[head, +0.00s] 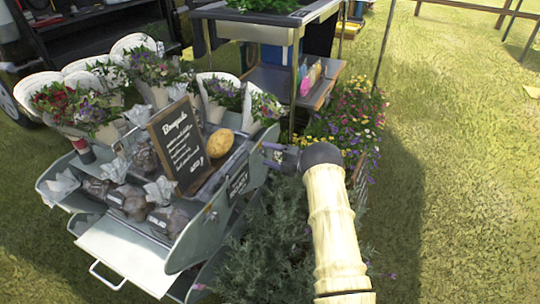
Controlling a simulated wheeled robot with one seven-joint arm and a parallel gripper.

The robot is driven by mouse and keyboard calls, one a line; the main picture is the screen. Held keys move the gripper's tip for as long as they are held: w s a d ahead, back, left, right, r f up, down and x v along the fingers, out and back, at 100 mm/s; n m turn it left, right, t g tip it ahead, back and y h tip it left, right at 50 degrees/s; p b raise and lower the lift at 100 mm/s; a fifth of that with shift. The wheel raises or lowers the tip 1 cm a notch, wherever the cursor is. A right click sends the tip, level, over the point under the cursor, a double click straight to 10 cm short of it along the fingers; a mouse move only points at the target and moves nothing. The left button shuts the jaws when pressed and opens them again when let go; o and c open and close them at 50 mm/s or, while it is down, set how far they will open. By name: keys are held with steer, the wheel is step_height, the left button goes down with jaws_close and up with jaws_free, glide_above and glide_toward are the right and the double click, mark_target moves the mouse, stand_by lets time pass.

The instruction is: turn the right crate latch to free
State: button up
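A grey metal flower stand with a crate-like tray (192,240) is at the left of the head view. Its right side panel carries a dark label (238,184). My gripper (268,154) is beside the back part of that right side, at the end of my pale arm. It is small and dark here, so I cannot tell whether its fingers are open or shut, or whether they touch the stand. I cannot make out the right crate latch; it may be hidden or too small to tell.
A chalkboard sign (178,145), a round yellow-brown object (220,143) and wrapped bouquets (110,75) crowd the stand. Leafy plants (262,245) grow below my arm. Bright flowers (352,112) and a shelved table (270,82) are behind. Open grass (455,150) lies right.

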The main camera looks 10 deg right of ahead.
steer(key=shift+r, duration=0.1)
steer(key=shift+s+d, duration=0.15)
steer(key=shift+d, duration=0.1)
steer(key=p+v, duration=0.6)
steer(key=v, duration=1.1)
steer(key=shift+p, duration=0.3)
steer(key=shift+a, duration=0.1)
